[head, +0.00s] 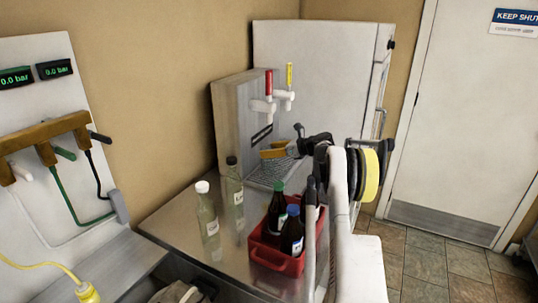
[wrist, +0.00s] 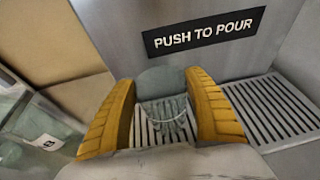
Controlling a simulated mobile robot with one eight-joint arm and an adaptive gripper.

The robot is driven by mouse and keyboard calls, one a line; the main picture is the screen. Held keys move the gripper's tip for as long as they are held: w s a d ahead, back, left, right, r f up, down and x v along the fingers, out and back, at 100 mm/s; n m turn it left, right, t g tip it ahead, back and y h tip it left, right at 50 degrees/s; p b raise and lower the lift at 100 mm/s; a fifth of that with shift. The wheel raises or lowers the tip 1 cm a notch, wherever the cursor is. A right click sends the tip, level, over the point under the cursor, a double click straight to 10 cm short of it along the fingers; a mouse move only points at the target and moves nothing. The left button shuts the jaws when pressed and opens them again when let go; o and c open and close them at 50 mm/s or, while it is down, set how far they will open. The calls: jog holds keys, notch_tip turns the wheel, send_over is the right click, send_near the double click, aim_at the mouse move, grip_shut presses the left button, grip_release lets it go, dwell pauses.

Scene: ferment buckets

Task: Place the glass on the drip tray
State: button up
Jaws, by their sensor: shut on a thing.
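The clear glass (wrist: 163,80) is between the yellow fingers of my gripper (wrist: 160,78) in the wrist view. My gripper is shut on it, one finger on each side. The slatted drip tray (wrist: 272,108) lies beneath and to the right, and its slats show through the glass. Whether the glass base touches the tray cannot be told. In the head view my gripper (head: 278,151) is over the drip tray (head: 268,174), in front of the tap panel; the glass cannot be made out clearly there.
The tap dispenser (head: 240,120) has a red-handled tap (head: 268,85) and a yellow-handled tap (head: 289,76) above the tray. Two clear bottles, one white-capped (head: 207,222) and one dark-capped (head: 234,182), stand left. A red crate (head: 272,257) with dark bottles stands at the front, near my arm.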

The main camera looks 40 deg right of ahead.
jog(key=shift+f, duration=0.2)
jog(key=o, duration=1.4)
jog(key=shift+r, duration=0.1)
